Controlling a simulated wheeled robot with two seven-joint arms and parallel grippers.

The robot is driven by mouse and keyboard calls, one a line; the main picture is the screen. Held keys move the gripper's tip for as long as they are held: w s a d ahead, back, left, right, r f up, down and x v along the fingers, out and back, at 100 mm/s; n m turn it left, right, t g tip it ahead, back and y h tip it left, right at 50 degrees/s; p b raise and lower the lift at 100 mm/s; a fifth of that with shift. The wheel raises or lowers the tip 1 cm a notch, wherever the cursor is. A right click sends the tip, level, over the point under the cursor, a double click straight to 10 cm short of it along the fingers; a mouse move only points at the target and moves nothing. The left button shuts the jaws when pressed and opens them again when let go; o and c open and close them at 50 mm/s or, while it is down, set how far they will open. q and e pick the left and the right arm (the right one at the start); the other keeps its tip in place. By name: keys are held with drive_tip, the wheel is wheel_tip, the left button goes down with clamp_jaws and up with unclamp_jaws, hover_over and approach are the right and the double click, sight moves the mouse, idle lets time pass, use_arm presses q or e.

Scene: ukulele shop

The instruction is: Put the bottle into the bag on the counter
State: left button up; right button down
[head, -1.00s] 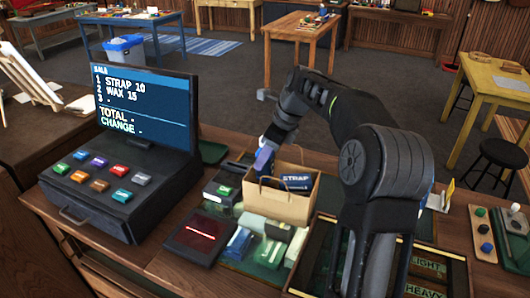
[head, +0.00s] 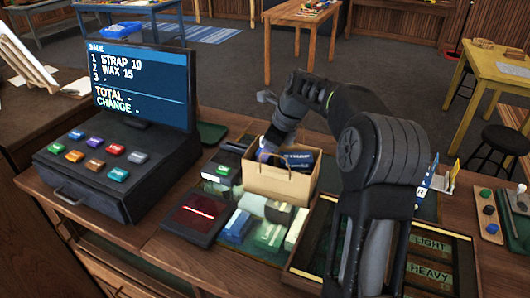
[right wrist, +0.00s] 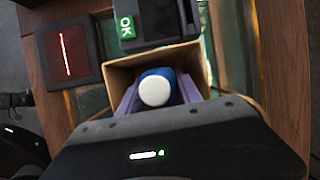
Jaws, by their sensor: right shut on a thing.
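The brown paper bag (head: 283,186) stands open at the top on the counter. A dark blue strap box (head: 300,160) stands inside it. My right gripper (head: 264,152) reaches down into the bag's left part. In the right wrist view its purple fingers (right wrist: 156,97) are shut on the bottle (right wrist: 155,88), blue with a white cap. The bottle is between the fingers, within the bag's rim (right wrist: 160,56); its lower part is hidden. In the head view the bag and fingers hide most of the bottle. My left gripper is not in view.
The till (head: 110,150) with its screen stands at the left. A scanner pad (head: 195,218) and a card reader (head: 224,168) lie left of the bag. Several small boxes (head: 270,236) lie in front. A tray marked LIGHT and HEAVY (head: 318,240) is at the right.

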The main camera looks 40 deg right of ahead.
drive_tip(key=shift+f, duration=0.75)
drive_tip(key=c, duration=0.7)
unclamp_jaws()
drive_tip(key=b+v, duration=0.1)
drive_tip(key=v, duration=0.6)
drive_tip(key=shift+s+d+r, duration=0.1)
drive_tip(key=shift+r, duration=0.25)
